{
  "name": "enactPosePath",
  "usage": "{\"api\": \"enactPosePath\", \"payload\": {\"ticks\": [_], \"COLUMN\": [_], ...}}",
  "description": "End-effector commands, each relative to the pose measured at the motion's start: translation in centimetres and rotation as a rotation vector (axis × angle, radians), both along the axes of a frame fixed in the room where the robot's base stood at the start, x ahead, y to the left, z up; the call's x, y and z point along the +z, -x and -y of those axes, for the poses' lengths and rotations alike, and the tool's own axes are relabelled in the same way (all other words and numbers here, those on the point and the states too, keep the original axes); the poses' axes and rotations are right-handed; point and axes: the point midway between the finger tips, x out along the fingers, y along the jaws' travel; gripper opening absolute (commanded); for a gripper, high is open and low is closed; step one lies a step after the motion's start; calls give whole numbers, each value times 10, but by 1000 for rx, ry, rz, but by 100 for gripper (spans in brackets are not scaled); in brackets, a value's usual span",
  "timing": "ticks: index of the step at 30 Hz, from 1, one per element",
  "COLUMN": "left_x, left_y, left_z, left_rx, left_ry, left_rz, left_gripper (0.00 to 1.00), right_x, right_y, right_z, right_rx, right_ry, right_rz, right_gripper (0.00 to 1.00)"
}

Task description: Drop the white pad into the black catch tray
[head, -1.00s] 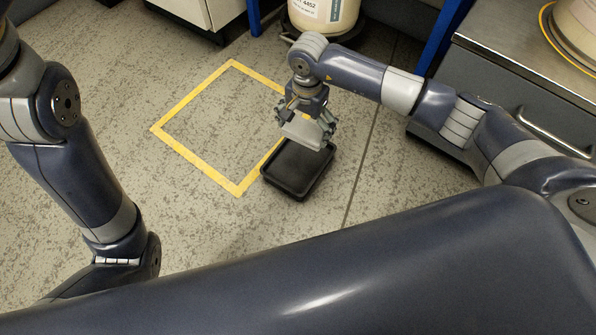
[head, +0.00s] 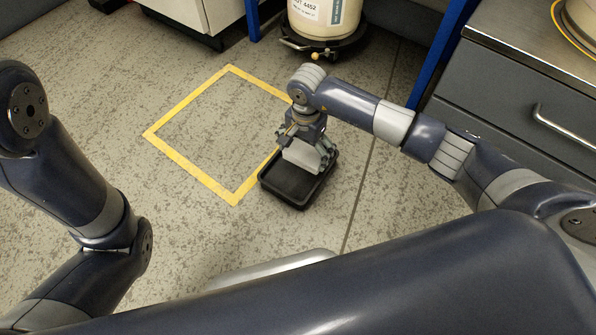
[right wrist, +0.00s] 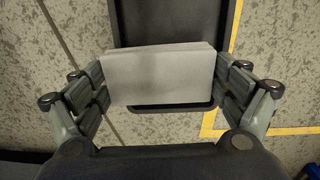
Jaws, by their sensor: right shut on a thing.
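The black catch tray (head: 291,193) lies on the floor beside the right side of the yellow floor square. My right gripper (head: 306,156) points down over the tray and is shut on the white pad (head: 301,158). In the right wrist view the pad (right wrist: 158,76) is gripped between both fingers (right wrist: 160,84), with the tray (right wrist: 173,20) behind it. The pad appears over the tray; whether its lower edge touches the tray floor I cannot tell. My left arm shows at the left of the head view, but its gripper is out of view.
A yellow taped square (head: 187,163) marks bare floor left of the tray. A pale drum (head: 322,15) stands on a dark wheeled base (head: 325,45) behind. A grey cabinet (head: 510,110) stands at the right, with a blue post (head: 436,55) beside it.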

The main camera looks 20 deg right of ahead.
Motion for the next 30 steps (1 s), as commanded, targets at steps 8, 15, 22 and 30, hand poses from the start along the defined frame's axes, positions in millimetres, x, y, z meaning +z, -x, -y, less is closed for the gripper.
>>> {"api": "enactPosePath", "payload": {"ticks": [8, 15, 22, 30], "left_x": [0, 0, 0, 0], "left_y": [0, 0, -2, -1], "left_z": [0, 0, 0, 0], "left_rx": [0, 0, 0, 0], "left_ry": [0, 0, 1, 0], "left_rz": [1, 0, -5, -3], "left_gripper": [29, 29, 29, 29], "right_x": [0, 0, 3, 48], "right_y": [0, 0, 0, -2], "right_z": [0, 0, 0, 0], "right_rx": [0, 0, 0, 2], "right_ry": [0, 0, -1, -1], "right_rz": [0, 0, 1, 6], "right_gripper": [100, 100, 100, 100]}}
